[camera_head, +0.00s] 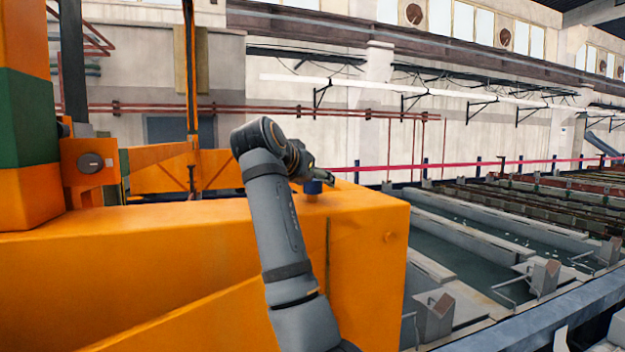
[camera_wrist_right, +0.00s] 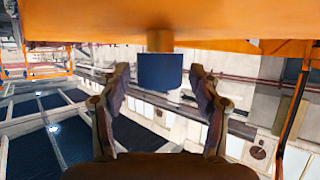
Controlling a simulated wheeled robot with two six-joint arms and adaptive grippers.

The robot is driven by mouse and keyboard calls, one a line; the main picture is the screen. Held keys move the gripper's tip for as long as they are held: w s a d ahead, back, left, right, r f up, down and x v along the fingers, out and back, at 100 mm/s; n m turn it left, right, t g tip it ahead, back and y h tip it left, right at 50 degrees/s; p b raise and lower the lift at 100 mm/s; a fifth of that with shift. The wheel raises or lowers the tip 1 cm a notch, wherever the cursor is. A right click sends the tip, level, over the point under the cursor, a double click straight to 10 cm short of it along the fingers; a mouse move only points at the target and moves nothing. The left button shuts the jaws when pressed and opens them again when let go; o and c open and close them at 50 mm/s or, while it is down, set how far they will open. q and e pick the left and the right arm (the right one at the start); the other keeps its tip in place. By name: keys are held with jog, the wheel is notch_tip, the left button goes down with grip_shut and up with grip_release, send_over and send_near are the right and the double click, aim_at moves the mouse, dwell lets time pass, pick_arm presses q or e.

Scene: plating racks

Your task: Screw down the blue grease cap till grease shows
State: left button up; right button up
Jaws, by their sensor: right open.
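The blue grease cap (camera_head: 313,187) sits on top of the orange machine body (camera_head: 365,240) in the head view, near its right end. In the right wrist view the cap (camera_wrist_right: 160,71) is a dark blue block on a short brass-coloured stem (camera_wrist_right: 160,41) that joins the orange surface. My right gripper (camera_wrist_right: 160,82) is open, with one finger on each side of the cap and visible gaps between. In the head view my right gripper (camera_head: 308,172) is at the cap, small and partly hidden by its own arm. No grease can be made out. My left gripper is not in view.
An orange and green column (camera_head: 25,120) stands at the left. Tanks with liquid (camera_head: 450,262) and concrete walkways lie to the right, below the orange body. A red rail (camera_head: 450,166) runs behind. The space above the orange top is open.

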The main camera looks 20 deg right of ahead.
notch_tip(320, 180, up, 10)
jog(key=shift+r, duration=0.1)
dwell(0.4)
